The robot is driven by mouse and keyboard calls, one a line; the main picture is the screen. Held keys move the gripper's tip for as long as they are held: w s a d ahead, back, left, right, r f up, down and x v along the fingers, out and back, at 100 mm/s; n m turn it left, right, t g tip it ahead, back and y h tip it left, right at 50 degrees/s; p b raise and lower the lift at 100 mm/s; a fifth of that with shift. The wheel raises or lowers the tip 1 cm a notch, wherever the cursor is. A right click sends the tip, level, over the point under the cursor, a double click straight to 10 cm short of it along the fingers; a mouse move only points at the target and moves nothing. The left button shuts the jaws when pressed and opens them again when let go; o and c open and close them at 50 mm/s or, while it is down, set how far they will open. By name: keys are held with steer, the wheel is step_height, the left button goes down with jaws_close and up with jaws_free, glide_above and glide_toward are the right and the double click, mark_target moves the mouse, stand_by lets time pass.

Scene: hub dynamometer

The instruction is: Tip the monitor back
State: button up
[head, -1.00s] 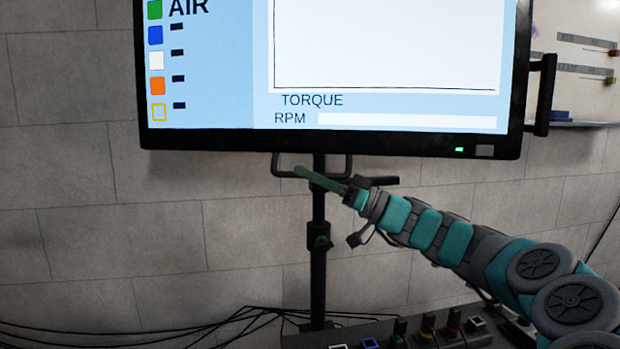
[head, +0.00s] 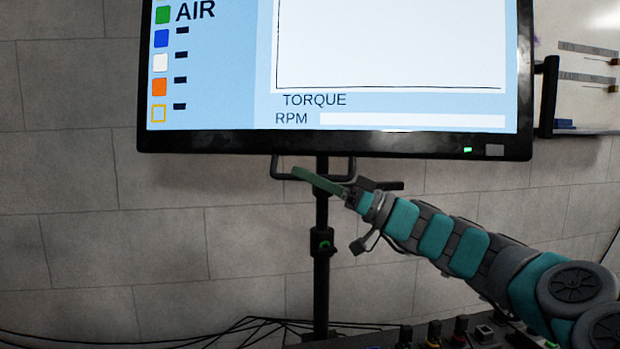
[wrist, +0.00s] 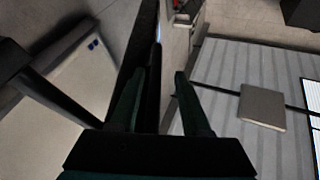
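The monitor (head: 390,60) has a black frame and a lit screen with TORQUE and RPM labels. It hangs on a black stand pole (head: 321,285). A dark bar handle (head: 274,168) sticks out under its lower edge. My gripper (head: 297,174), with green fingers, reaches in from the right and overlaps the handle in the head view. In the wrist view its two fingers (wrist: 160,76) are apart. A dark bar or edge runs between them, close to the left finger, with a gap to the right finger. I cannot tell whether they touch it.
A control console (head: 405,335) with several knobs stands at the bottom, partly cut off. Black cables (head: 220,330) run along the lower left. A whiteboard (head: 590,75) is on the wall at the right. The block wall (head: 90,240) behind is bare.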

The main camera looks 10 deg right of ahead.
steer(key=v, duration=0.8)
steer(key=shift+b, duration=0.45)
steer(key=shift+a, duration=0.1)
